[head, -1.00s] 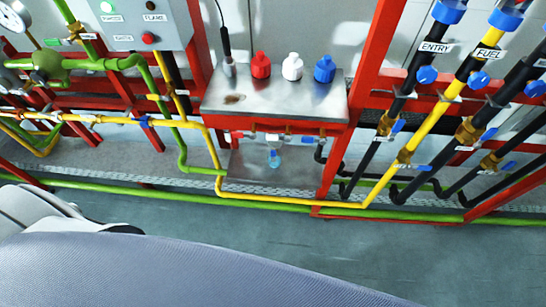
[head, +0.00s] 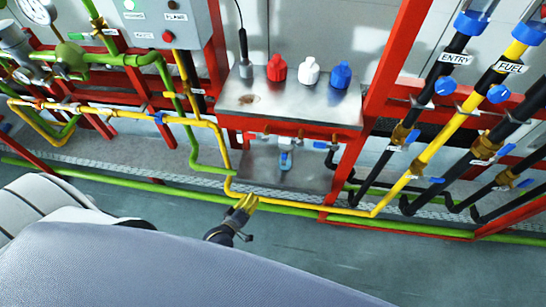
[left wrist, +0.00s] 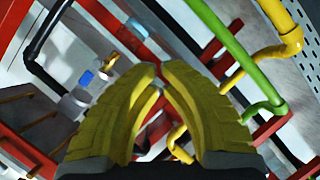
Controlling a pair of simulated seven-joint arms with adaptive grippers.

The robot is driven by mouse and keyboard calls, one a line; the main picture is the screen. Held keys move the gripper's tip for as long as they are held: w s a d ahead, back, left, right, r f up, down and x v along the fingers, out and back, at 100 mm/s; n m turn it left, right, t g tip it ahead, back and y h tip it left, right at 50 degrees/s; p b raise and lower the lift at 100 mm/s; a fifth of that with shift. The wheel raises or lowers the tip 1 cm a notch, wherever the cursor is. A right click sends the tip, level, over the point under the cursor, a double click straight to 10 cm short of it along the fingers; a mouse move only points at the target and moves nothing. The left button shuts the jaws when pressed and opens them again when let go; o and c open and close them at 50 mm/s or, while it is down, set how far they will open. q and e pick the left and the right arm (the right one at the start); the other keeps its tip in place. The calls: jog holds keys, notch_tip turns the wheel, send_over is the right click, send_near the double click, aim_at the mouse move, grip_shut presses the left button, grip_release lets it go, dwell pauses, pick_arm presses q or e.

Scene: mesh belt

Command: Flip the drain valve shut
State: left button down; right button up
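No label reading drain is legible, so I cannot tell which valve is the drain valve. Under the metal tray (head: 245,105) runs a row of small fittings, with a blue lever (head: 322,145) at its right end. A small blue and clear part (head: 286,161) hangs below the row. My left gripper (head: 247,201) has yellow fingers and is below and left of these, in front of the yellow pipe. In the left wrist view its fingertips (left wrist: 161,70) come together with nothing visible between them. A blue part (left wrist: 86,77) shows beyond them. My right gripper is not in view.
A yellow pipe (head: 300,205) and a green pipe (head: 110,178) run low across the front. A red frame post (head: 386,65) stands right of the tray. Red, white and blue bottles stand on the tray. The floor (head: 330,250) in front is clear.

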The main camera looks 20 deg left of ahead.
aim_at(284, 160)
pick_arm(q)
jog(key=w+r+n+t+y, duration=0.1)
jog(key=w+r+n+t, duration=0.2)
jog(key=r+n, duration=0.5)
jog(key=shift+w+a+r+t, duration=0.3)
jog(key=shift+w+r, duration=0.1)
jog(key=shift+r, duration=1.5)
jog(key=w+d, duration=0.4)
jog(key=w, duration=0.7)
jog(key=shift+d, duration=0.15)
